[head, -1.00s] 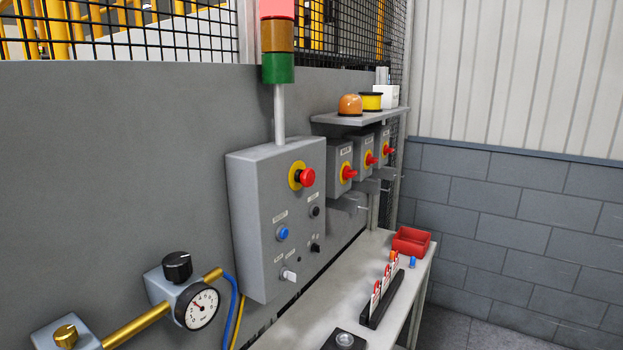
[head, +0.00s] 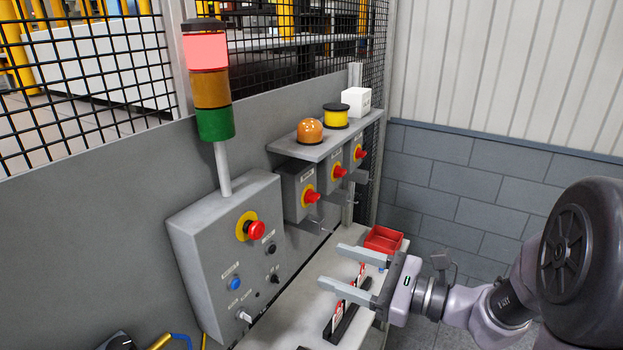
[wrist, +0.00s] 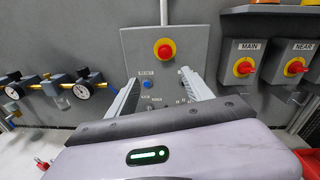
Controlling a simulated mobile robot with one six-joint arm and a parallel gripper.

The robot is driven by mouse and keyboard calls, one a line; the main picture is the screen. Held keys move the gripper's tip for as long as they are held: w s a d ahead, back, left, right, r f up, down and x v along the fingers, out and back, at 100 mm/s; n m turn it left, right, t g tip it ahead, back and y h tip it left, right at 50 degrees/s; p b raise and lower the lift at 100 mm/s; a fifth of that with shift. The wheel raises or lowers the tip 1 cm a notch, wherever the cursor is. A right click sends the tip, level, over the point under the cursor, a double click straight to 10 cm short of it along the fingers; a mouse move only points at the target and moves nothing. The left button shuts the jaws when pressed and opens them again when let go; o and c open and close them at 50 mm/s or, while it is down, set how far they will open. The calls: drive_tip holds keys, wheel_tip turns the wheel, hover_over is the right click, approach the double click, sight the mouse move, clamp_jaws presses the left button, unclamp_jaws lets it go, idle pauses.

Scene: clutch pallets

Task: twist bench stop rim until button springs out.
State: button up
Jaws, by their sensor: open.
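The bench stop is a red mushroom button on a yellow ring (head: 250,226) on the upper front of the grey control box (head: 195,262). It also shows between and beyond my fingers in the wrist view (wrist: 165,50). I cannot tell whether the button is pressed in or out. My gripper (head: 330,266) is open and empty, to the right of the box, with its fingers pointing left toward it. There is clear space between the fingertips and the stop.
A stack light (head: 210,85) with its red segment lit stands on the box. Several switch boxes with red knobs (head: 312,197) hang under a shelf (head: 330,137) at right. The bench (head: 285,310) below carries a red bin (head: 383,240) and a rack of tags (head: 345,310).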

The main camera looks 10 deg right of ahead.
sight(260, 232)
drive_tip(key=shift+m+t, duration=0.3)
drive_tip(key=shift+m, duration=0.1)
drive_tip(key=p+x, duration=0.1)
drive_tip(key=x, duration=1.6)
drive_tip(key=shift+w+a+r, duration=0.1)
drive_tip(key=shift+w+r, duration=0.05)
drive_tip(key=shift+w, duration=0.3)
clamp_jaws()
drive_tip(key=shift+p, duration=0.3)
